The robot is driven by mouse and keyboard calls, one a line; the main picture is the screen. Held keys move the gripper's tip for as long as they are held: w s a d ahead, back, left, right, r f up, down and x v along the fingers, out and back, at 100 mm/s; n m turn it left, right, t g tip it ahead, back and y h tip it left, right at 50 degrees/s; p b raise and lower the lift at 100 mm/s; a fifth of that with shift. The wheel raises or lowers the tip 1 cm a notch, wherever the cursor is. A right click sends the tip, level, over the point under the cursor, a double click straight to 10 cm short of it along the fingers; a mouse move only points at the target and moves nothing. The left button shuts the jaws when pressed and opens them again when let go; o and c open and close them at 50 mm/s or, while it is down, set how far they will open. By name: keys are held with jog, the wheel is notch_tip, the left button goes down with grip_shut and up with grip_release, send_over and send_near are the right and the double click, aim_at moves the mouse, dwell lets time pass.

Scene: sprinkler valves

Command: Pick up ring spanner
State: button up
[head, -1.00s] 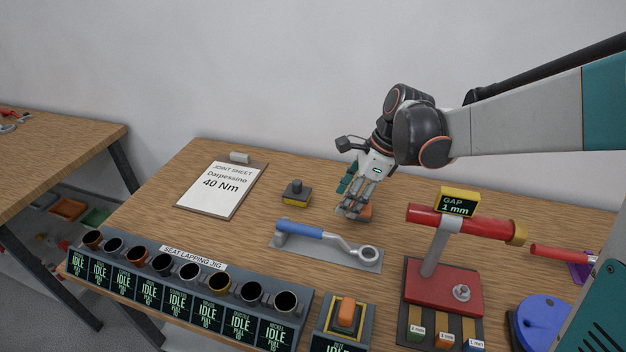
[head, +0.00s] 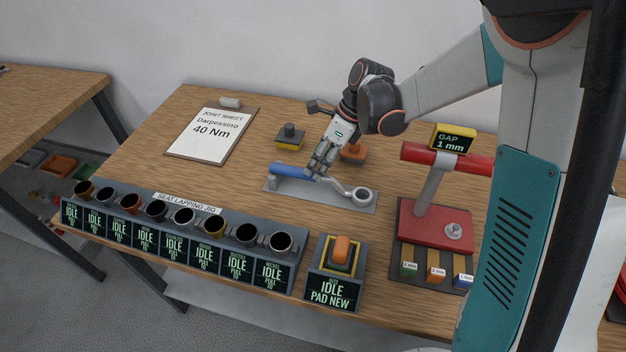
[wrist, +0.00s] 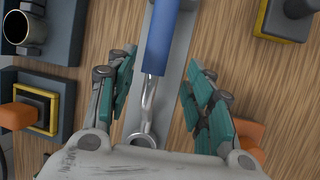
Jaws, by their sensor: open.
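The ring spanner (head: 330,184) has a blue handle and a bare metal shaft ending in a ring. It lies on a grey plate (head: 318,201) in the middle of the table, with the ring at the right. My gripper (head: 318,170) is over the spanner, near the right end of the blue handle. In the wrist view the gripper (wrist: 158,90) is open, with teal fingers on either side of the spanner (wrist: 160,40) and apart from it. The handle's far end is cut off by the top edge there.
A lapping jig (head: 175,234) with several cups stands along the front edge. A pad unit (head: 337,270) is beside it. A red gap gauge stand (head: 433,225) rises to the right. A yellow-based block (head: 290,137) and an orange block (head: 353,152) sit behind the spanner.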

jog(key=b+x, duration=0.1)
jog(key=x, duration=0.1)
jog(key=b+x, duration=0.1)
jog(key=x, duration=0.2)
jog(key=shift+s+a, duration=0.15)
jog(key=shift+a, duration=0.3)
jog(key=shift+r, duration=0.15)
grip_shut()
